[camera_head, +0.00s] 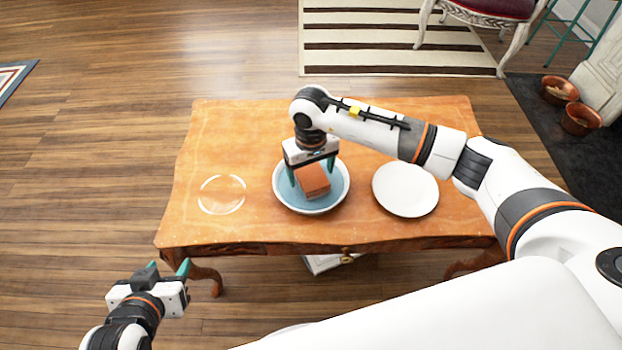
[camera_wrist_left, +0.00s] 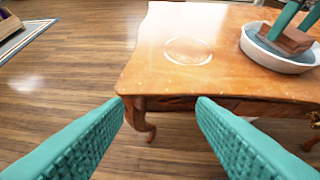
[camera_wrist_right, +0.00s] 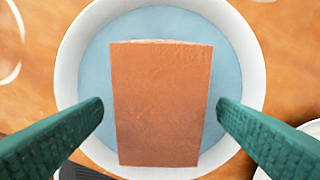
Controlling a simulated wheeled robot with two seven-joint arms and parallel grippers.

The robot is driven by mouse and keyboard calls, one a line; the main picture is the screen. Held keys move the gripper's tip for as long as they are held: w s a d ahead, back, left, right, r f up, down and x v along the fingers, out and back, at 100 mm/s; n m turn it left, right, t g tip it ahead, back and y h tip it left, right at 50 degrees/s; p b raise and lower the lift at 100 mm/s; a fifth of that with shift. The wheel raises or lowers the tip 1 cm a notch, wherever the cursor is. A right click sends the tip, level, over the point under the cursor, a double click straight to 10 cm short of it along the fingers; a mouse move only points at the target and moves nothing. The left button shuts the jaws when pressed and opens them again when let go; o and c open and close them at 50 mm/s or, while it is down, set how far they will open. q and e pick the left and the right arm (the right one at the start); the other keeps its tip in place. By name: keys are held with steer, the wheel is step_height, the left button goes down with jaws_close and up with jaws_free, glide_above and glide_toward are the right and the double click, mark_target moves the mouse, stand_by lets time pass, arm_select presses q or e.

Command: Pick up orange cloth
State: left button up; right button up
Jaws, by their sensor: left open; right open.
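The orange cloth (camera_head: 313,181) is a folded block lying in a blue-bottomed plate with a white rim (camera_head: 342,192) on the wooden table. In the right wrist view the cloth (camera_wrist_right: 161,105) sits between the two fingers. My right gripper (camera_head: 311,177) is open and points down over the plate, one finger on each side of the cloth. In the right wrist view a gap shows between each finger and the cloth. My left gripper (camera_head: 168,269) is open and empty, off the table's front left corner. The cloth also shows in the left wrist view (camera_wrist_left: 292,40).
A white plate (camera_head: 405,189) lies right of the blue plate. A clear glass plate (camera_head: 222,194) lies on the left of the table (camera_head: 240,130). My right arm spans the table's right side. Floor at the left is clear.

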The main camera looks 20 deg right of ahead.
mark_target(311, 174)
steer(key=shift+f, duration=0.8)
arm_select(q)
steer(key=shift+w+d+r+t, duration=0.25)
steer(key=shift+w+r+t, duration=0.25)
steer(key=shift+w, duration=0.05)
arm_select(e)
steer(key=shift+c, duration=0.3)
steer(key=c, duration=1.1)
steer(key=shift+r, duration=0.35)
step_height(311, 174, up, 9)
steer(key=shift+r+p, duration=0.2)
steer(key=shift+p, duration=0.75)
steer(key=o, duration=0.5)
arm_select(q)
steer(key=s+a+f+g+y, duration=0.1)
steer(key=s+a+f+g, duration=0.1)
steer(key=s+f+g, duration=0.2)
steer(key=s+g, duration=0.1)
steer(key=s, duration=0.2)
steer(key=shift+s+a, duration=0.25)
steer(key=shift+a, duration=0.1)
arm_select(e)
steer(key=c, duration=0.3)
